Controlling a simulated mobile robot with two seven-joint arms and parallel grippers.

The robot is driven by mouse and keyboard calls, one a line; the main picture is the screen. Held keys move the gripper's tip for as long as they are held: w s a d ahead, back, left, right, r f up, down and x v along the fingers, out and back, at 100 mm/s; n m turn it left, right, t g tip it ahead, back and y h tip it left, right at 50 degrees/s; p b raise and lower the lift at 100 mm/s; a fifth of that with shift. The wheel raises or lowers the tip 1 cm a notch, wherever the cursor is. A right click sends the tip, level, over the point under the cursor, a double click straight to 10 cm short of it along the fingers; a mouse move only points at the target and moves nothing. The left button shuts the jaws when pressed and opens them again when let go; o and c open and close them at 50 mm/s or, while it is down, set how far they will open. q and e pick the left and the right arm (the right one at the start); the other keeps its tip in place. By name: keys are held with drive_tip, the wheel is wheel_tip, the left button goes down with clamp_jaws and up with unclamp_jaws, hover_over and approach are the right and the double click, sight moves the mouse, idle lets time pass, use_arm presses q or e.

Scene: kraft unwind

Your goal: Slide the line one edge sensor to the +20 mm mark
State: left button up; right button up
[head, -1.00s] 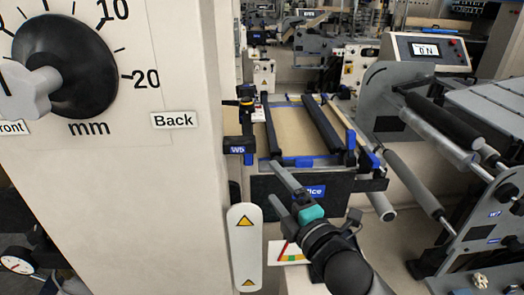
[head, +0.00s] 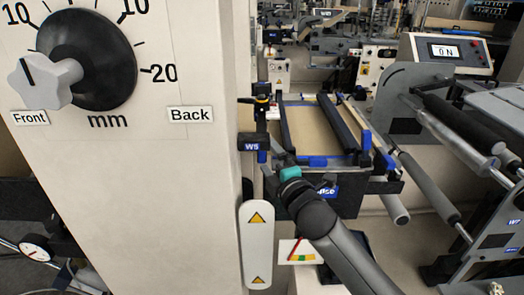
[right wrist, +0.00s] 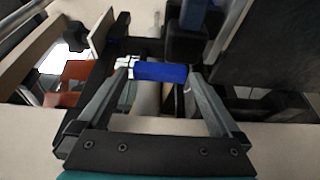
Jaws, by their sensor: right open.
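My right gripper (head: 276,160) is at the near left corner of the splice table (head: 337,187), beside the black W5 bracket (head: 252,143). In the right wrist view its two fingers (right wrist: 157,75) stand apart, with a blue piece (right wrist: 160,72) seen between or just beyond the tips; I cannot tell whether they touch it. A large black dial (head: 105,55) with a pale star knob (head: 45,82) fills the upper left, with an mm scale marked 10 and 20 and Front and Back labels. I cannot tell which part is the line one edge sensor. My left gripper is out of view.
A wide pale post (head: 190,200) stands left of my right arm, with a white warning plate (head: 257,245) on its edge. Grey rollers (head: 425,185) and a machine with a display (head: 445,51) stand at the right. Open floor shows between them.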

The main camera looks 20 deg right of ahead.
sight(264, 152)
drive_tip(key=shift+w+a, duration=0.15)
drive_tip(key=shift+w, duration=0.75)
drive_tip(key=shift+w+a, duration=0.1)
drive_tip(key=shift+w, duration=0.75)
clamp_jaws()
